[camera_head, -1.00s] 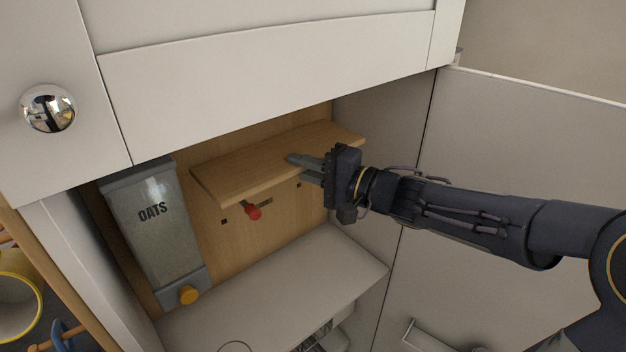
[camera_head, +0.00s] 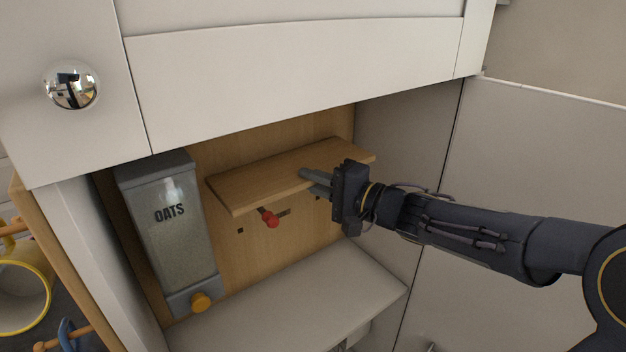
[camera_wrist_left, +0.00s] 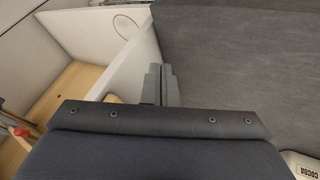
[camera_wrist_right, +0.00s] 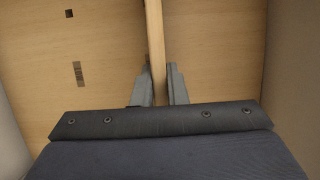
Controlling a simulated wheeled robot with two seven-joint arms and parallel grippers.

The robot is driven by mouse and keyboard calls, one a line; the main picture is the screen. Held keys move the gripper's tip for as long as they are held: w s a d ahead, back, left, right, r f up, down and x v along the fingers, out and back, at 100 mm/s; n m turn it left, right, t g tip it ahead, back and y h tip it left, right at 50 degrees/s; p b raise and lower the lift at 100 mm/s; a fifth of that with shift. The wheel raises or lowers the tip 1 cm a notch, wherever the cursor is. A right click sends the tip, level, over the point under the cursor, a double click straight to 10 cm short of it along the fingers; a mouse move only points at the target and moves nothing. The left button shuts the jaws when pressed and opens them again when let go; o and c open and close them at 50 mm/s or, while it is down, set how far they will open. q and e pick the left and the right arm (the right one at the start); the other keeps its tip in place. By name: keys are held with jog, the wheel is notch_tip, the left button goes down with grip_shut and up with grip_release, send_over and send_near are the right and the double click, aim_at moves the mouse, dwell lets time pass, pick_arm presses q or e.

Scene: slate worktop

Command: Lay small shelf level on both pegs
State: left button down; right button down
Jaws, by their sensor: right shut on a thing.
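The small shelf (camera_head: 265,178) is a light wooden board inside the open cabinet, sloping up to the right in the head view. My right gripper (camera_head: 309,180) is shut on its front edge, right of the middle. In the right wrist view the shelf (camera_wrist_right: 154,38) shows edge-on between the fingers (camera_wrist_right: 162,86). One red-tipped peg (camera_head: 269,218) sticks out below the shelf's left half; I cannot tell if they touch. I make out no second peg in the head view. My left gripper (camera_wrist_left: 162,84) appears shut and empty in the left wrist view.
A grey OATS dispenser (camera_head: 170,225) with an orange knob stands left of the shelf. The white cabinet floor (camera_head: 300,300) below is mostly clear. A white cabinet front (camera_head: 300,75) overhangs above. A yellow-rimmed mug (camera_head: 22,298) is at far left.

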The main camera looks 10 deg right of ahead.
jog(key=shift+f+p, duration=0.15)
jog(key=shift+p, duration=0.2)
dwell(0.4)
jog(key=c, duration=0.7)
grip_release()
jog(key=shift+f, duration=0.1)
jog(key=shift+p, duration=0.4)
jog(key=shift+s+d, duration=0.1)
dwell(0.5)
jog(key=shift+s+d+f+p, duration=0.1)
jog(key=shift+s+d+p, duration=0.5)
jog(key=shift+s, duration=0.75)
jog(key=shift+s+d+r+p, duration=0.1)
jog(key=shift+s+d+p, duration=0.45)
jog(key=shift+s, duration=0.85)
jog(key=shift+s+d+f+p, duration=0.1)
jog(key=shift+s+d+p, duration=0.45)
jog(key=shift+s, duration=0.8)
